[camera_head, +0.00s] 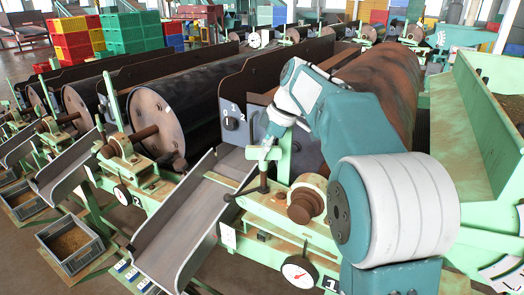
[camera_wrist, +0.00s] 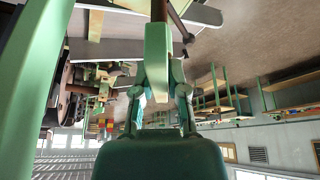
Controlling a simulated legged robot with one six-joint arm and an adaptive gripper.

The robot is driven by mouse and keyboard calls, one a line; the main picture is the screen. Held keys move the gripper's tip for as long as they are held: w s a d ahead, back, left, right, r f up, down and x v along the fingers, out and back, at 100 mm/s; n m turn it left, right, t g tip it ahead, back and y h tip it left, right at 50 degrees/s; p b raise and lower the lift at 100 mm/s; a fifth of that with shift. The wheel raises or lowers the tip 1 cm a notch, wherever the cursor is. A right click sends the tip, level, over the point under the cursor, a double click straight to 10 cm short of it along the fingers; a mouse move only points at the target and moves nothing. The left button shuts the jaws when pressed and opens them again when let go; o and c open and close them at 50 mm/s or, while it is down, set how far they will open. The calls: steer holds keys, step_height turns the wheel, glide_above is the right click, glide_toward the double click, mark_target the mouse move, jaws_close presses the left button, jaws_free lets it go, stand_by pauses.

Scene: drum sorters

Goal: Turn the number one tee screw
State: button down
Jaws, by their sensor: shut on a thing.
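The number one tee screw (camera_head: 262,181) stands at the front of the green drum sorter frame, above the dial and the "1" label. A dark cross bar with a ball end shows near it at its left. My gripper (camera_head: 265,152) comes down from above at the top of this screw. In the wrist view my gripper (camera_wrist: 158,85) has its two fingers on either side of a pale green tapered piece (camera_wrist: 157,55), shut on it. This piece lines up with the tee screw's upper part. The screw's lower thread is hidden.
A grey metal chute (camera_head: 190,225) slopes down just left of the screw. A rusty roller end (camera_head: 303,204) and a round dial (camera_head: 299,271) sit close at the right and below.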

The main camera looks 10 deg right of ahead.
steer(key=shift+d, duration=0.15)
steer(key=c, duration=0.7)
jaws_free()
steer(key=shift+s+d, duration=0.1)
steer(key=shift+s, duration=0.05)
steer(key=shift+o, duration=0.2)
steer(key=shift+r, duration=0.25)
steer(key=v, duration=1.1)
steer(key=shift+d, duration=0.25)
steer(key=shift+r, duration=0.15)
